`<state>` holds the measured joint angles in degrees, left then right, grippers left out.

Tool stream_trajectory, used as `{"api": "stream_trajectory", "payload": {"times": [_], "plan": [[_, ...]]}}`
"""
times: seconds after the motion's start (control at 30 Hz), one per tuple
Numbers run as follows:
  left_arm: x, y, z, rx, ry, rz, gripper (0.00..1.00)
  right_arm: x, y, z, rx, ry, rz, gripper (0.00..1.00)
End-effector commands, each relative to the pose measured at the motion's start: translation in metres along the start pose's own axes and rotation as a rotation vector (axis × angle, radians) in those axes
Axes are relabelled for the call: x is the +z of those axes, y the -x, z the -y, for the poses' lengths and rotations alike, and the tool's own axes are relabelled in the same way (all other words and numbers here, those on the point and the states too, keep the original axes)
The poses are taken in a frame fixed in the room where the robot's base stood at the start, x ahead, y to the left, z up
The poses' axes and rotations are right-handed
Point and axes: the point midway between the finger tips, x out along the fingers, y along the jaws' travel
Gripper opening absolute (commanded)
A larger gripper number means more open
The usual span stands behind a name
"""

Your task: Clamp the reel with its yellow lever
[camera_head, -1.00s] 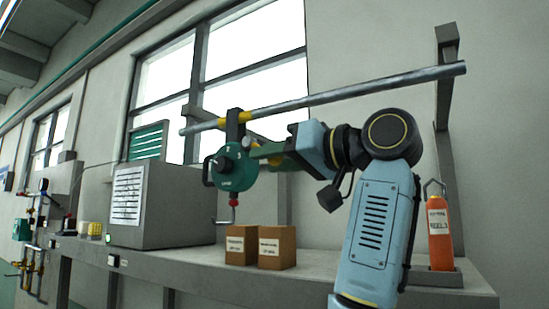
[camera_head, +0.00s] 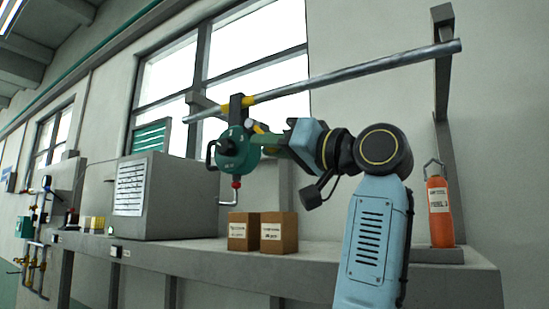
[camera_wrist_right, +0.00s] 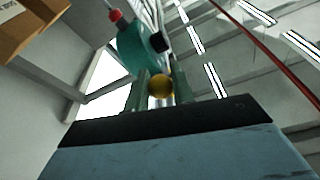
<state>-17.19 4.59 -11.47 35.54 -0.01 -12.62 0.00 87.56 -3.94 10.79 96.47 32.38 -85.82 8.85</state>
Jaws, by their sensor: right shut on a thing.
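The green reel (camera_head: 238,152) hangs from a sloping steel rail (camera_head: 350,73) by a dark bracket, with a crank on its left and a red-ended hose piece below. My right gripper (camera_head: 268,139) reaches it from the right. Its yellow lever (camera_head: 257,127) shows just above the fingertips. In the right wrist view my right gripper (camera_wrist_right: 161,88) has the yellow round end of the lever (camera_wrist_right: 160,86) between its fingers, with the reel (camera_wrist_right: 140,46) just beyond. The fingers are shut on the lever. The clamp's exact state is hard to tell. My left gripper is out of view.
Two brown boxes (camera_head: 262,232) stand on the grey bench (camera_head: 190,252) below the reel. A grey cabinet (camera_head: 185,200) stands left of them. An orange bottle (camera_head: 440,213) stands in a holder at the right, by the rail's upright post (camera_head: 445,130).

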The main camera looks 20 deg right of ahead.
Motion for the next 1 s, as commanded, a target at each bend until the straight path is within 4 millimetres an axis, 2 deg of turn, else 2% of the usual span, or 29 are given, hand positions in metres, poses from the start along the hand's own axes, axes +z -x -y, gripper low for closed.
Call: {"api": "stream_trajectory", "payload": {"times": [0.03, 0.1, 0.4, 0.63, 1.0], "plan": [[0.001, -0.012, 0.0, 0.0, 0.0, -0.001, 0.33, 0.008, 0.0, -0.003, -0.008, -0.003, -0.035, 0.0], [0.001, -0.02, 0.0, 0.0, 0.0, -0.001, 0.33, 0.011, -0.002, -0.003, -0.022, -0.006, -0.086, 0.0], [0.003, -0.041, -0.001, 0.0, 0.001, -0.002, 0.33, 0.017, -0.012, -0.004, -0.073, -0.018, -0.27, 0.0], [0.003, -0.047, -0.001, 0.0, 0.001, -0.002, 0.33, 0.018, -0.017, -0.004, -0.095, -0.023, -0.349, 0.0], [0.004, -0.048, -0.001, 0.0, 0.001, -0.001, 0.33, 0.017, -0.018, -0.004, -0.102, -0.025, -0.373, 0.0]]}}
